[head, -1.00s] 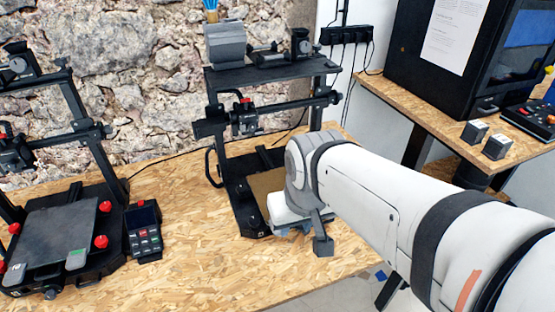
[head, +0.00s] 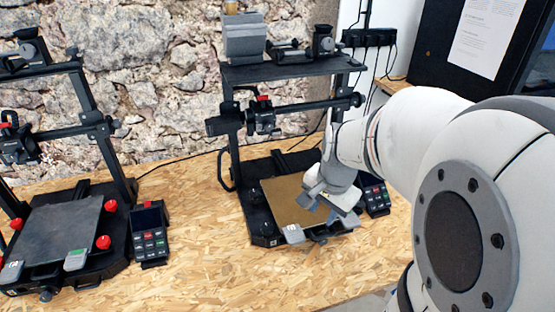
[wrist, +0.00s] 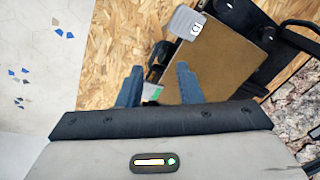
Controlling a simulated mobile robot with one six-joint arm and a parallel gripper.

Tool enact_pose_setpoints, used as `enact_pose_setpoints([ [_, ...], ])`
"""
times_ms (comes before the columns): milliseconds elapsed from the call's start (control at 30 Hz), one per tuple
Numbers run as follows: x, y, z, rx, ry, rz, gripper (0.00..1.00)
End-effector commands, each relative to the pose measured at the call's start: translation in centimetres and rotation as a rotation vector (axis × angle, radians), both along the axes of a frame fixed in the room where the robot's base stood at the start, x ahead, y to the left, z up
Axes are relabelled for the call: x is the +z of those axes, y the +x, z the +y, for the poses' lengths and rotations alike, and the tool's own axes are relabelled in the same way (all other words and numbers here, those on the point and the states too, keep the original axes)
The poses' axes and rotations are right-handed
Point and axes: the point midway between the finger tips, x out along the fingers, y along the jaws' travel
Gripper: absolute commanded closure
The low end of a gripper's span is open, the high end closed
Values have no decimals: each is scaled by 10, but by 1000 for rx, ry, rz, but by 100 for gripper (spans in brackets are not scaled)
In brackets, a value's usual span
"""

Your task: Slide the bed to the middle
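The bed is a flat gold-brown plate (head: 285,198) on the black printer (head: 232,150) in the middle of the head view. It sits toward the printer's front, with a grey clip (head: 293,233) at its front left corner. My gripper (head: 322,208) is at the bed's front right part and hides that corner. In the wrist view the bed (wrist: 222,65) lies beyond my gripper (wrist: 158,84), whose two fingers are apart. A dark part and a pale clip show between the fingers. I cannot tell whether the fingers touch anything.
A second printer with a dark bed (head: 60,228) stands at the left, a keypad (head: 149,235) beside it. Another keypad (head: 375,194) is right of the middle printer, close to my gripper. The wood-chip table (head: 200,285) is clear in front. A stone wall is behind.

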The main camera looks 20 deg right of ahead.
Motion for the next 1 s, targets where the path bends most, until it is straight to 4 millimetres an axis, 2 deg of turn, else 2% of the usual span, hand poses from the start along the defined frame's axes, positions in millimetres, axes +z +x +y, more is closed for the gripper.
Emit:
enact_pose_setpoints([
  [33,-26,8,-16,-127,27,15,67],
  [100,-42,17,-32,-277,58,22,67],
  [200,-58,25,-49,-427,88,28,67],
  [300,-67,28,-57,-502,102,32,67],
  [467,-85,32,-58,-520,106,34,67],
  [733,-127,39,-57,-518,106,34,67],
  [1000,-141,42,-57,-516,105,29,67],
])
